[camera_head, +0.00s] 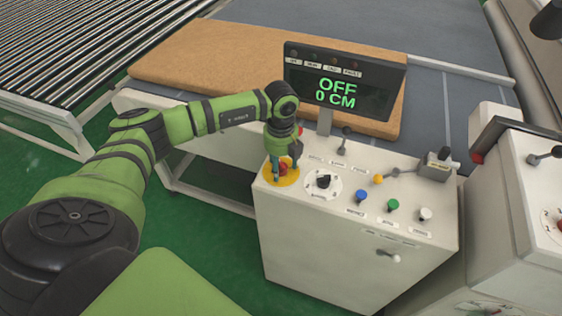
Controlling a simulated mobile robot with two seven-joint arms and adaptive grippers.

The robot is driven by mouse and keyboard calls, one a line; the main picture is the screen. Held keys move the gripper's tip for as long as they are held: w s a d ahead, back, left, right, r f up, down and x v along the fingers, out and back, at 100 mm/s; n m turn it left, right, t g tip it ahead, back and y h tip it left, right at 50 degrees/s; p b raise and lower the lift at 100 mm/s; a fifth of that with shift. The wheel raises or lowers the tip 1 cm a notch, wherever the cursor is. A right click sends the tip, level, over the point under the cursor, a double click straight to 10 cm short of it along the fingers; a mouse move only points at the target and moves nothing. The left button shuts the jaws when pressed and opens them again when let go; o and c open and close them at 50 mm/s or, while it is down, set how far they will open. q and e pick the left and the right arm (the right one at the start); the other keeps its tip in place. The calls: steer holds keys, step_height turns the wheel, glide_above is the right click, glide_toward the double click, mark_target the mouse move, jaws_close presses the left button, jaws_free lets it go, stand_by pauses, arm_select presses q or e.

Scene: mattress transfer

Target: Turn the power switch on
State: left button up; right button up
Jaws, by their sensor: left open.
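A white control console (350,270) stands in front of me. Its display (340,85) reads "OFF" and "0 CM" in green. A black rotary knob (323,181) sits on a round white dial on the console's top; its label is too small to read, so I cannot tell if it is the power switch. My left gripper (284,166) is open and points down over a red button (283,169) on a yellow disc (279,178), left of the knob. Its fingers partly hide the button, and I cannot tell whether they touch it. My right gripper is not in view.
Yellow, blue, green and white buttons (393,204) and levers (344,139) sit on the same top. A lever (388,257) sticks out of the front. A brown mattress (215,62) lies behind, beside a roller conveyor (75,50). Another console (530,200) stands at right.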

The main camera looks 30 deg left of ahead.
arm_select(q)
steer(key=c, duration=1.1)
steer(key=shift+c, duration=0.2)
steer(key=m+b, duration=0.3)
steer(key=shift+f+m, duration=0.15)
steer(key=shift+m, duration=0.15)
steer(key=m+b, duration=0.4)
steer(key=m, duration=0.1)
steer(key=shift+m+b, duration=0.3)
steer(key=m+b, duration=0.3)
steer(key=m, duration=0.2)
steer(key=shift+w+b, duration=0.1)
steer(key=shift+b, duration=0.3)
steer(key=shift+o, duration=0.2)
steer(key=m+b, duration=0.1)
steer(key=m, duration=0.2)
steer(key=shift+r+b, duration=0.2)
steer(key=shift+b, duration=0.1)
steer(key=shift+m, duration=0.4)
steer(key=shift+d, duration=0.1)
